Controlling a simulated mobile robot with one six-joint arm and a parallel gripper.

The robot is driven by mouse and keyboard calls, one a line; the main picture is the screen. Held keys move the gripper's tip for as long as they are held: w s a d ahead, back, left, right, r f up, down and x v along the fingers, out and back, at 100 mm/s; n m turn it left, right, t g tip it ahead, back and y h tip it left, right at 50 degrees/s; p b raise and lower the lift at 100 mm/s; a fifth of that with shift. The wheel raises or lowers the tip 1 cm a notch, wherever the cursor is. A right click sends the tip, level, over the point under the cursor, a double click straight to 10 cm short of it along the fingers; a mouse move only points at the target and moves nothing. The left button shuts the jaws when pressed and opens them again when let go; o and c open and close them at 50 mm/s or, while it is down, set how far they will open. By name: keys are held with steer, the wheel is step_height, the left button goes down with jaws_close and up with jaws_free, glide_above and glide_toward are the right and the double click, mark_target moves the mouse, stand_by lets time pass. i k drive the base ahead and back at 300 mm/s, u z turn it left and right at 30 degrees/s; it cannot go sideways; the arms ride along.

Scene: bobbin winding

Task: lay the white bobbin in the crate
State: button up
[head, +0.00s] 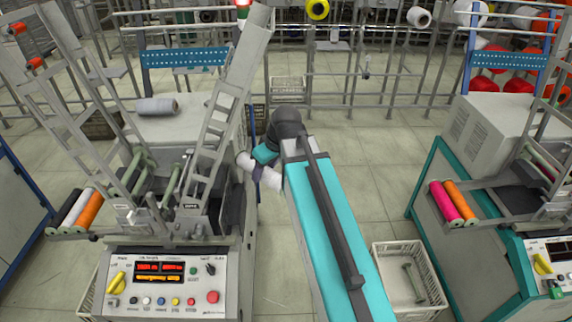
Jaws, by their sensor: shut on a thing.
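The white bobbin (272,179) is held tilted in the air just right of the left winding machine. My gripper (258,173) is shut around its middle, with white showing on both sides of the dark jaws. The jaw tips are small and partly hidden by the bobbin and my wrist. A pale crate (378,262) stands on the floor at the lower right, well apart from the bobbin. A grey-green spool (413,283) lies in it. My own arm covers the floor just left of this crate.
The left machine's control panel (165,283) and tilted frame (222,105) stand close left of my gripper. A grey bobbin (157,106) lies on that machine. The right machine (452,215) stands beyond the crate. Another crate (288,88) is at the back. The middle aisle floor is clear.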

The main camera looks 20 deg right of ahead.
mark_target(391, 275)
steer(key=z, duration=2)
steer(key=i, duration=0.6)
steer(key=u, duration=0.1)
steer(key=k, duration=0.35)
